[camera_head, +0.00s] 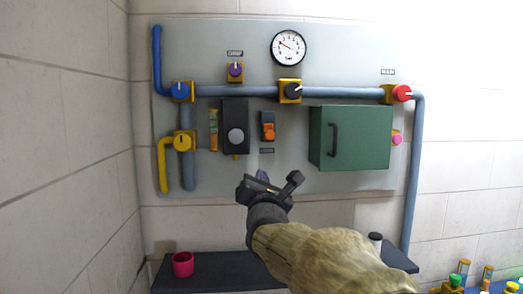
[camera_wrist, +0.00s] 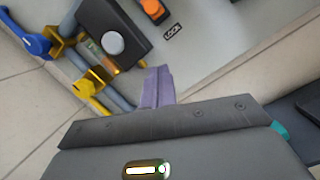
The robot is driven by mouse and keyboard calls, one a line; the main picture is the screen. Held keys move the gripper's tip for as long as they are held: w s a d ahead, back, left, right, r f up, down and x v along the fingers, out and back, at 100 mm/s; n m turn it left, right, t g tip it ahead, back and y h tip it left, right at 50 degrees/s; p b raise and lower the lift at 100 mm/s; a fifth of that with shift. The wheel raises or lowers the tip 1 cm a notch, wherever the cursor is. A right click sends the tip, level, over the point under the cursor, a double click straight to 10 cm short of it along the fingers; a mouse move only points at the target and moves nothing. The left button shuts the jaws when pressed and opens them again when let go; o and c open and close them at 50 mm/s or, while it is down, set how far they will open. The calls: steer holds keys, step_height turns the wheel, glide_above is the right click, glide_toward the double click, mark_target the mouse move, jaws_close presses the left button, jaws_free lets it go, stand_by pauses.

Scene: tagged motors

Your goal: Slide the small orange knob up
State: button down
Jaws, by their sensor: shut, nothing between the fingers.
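The small orange knob (camera_head: 268,130) sits on a dark vertical slider plate on the grey wall panel (camera_head: 350,60), above a small label. It also shows at the top edge of the wrist view (camera_wrist: 153,8), partly cut off, beside the label "LOCK". My gripper (camera_head: 262,176) is below the knob in the head view, apart from it. Its purple fingers (camera_wrist: 157,88) are together with nothing between them.
Left of the knob is a black box with a round grey button (camera_head: 236,136). Right is a green cabinet (camera_head: 362,138) with a handle. Pipes with blue, yellow and red (camera_head: 402,92) valve knobs surround the panel. A dark shelf (camera_head: 225,275) below holds a pink cup (camera_head: 183,264).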

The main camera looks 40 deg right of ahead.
mark_target(269, 132)
steer(key=w+d+r+p, duration=0.5)
steer(key=w+d+p, duration=0.1)
steer(key=w+d, duration=0.1)
steer(key=shift+w+r, duration=0.2)
steer(key=shift+r, duration=0.15)
stand_by(0.5)
steer(key=shift+s, duration=0.1)
